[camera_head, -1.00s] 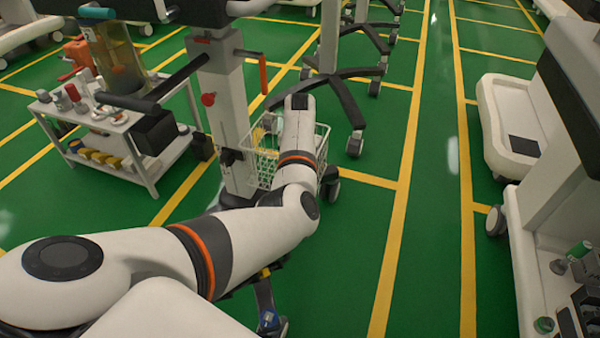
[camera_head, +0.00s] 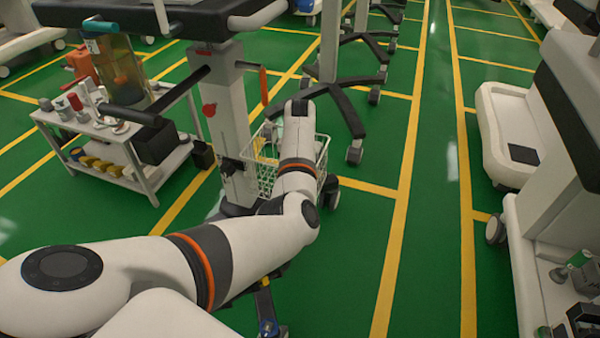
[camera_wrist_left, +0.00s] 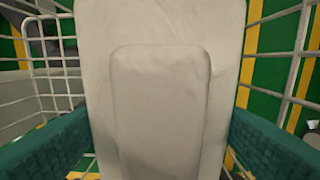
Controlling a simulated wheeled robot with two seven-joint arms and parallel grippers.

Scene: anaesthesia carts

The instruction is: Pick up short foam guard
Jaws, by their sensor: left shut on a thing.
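In the left wrist view a pale, off-white slab with a raised rounded panel, which I take to be the short foam guard (camera_wrist_left: 165,80), fills the middle. My left gripper (camera_wrist_left: 160,128) has a teal textured finger on each side of it, shut against its edges. White basket wires show around and behind the slab. In the head view my left arm reaches to the white wire basket (camera_head: 265,178) on the cart column. The left gripper and the slab are hidden there behind my own forearm. My right gripper is in neither view.
The cart column (camera_head: 226,110) stands just left of the basket, with a red knob and dark handles. A white trolley (camera_head: 146,180) with bottles and yellow items is at the left. Another cart (camera_head: 560,195) stands at the right. The green floor between is clear.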

